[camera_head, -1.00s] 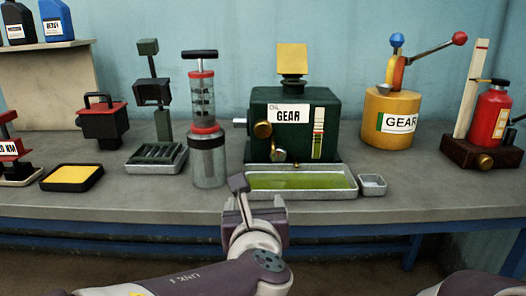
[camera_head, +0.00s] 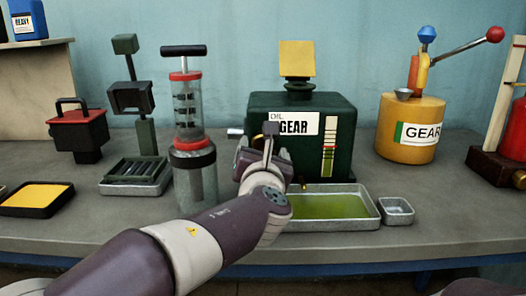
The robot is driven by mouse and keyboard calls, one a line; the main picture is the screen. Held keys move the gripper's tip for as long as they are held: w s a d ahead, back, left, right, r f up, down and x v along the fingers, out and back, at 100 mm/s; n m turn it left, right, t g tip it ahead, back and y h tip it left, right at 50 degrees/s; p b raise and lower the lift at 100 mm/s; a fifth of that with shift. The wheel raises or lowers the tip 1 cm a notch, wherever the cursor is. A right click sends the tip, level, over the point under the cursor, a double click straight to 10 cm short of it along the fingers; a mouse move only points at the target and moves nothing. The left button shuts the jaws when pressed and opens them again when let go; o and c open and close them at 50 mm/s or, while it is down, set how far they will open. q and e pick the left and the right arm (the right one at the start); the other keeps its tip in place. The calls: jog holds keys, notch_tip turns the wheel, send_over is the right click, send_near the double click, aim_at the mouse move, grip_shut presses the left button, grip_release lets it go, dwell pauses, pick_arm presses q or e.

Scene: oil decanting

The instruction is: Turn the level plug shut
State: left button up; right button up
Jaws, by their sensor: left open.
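The dark green gear box (camera_head: 338,112) with the "OIL GEAR" label stands on the bench in the middle. My left gripper (camera_head: 269,142) is open in front of its lower left face, with one upright finger overlapping the label's left part. The brass plugs low on that face are almost wholly hidden behind my gripper, so I cannot tell how the level plug is turned or whether the gripper touches it. A tray of yellow-green oil (camera_head: 335,207) sits at the foot of the box. My right gripper is out of view.
A clear pump cylinder with a red collar (camera_head: 190,125) stands close to the left of my gripper. A small metal dish (camera_head: 396,211) lies right of the oil tray. A yellow GEAR can (camera_head: 410,135) stands further right. The bench front is mostly clear.

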pick_arm(q)
jog(key=shift+w, duration=1.05)
jog(key=c, duration=1.1)
jog(key=shift+o, duration=0.2)
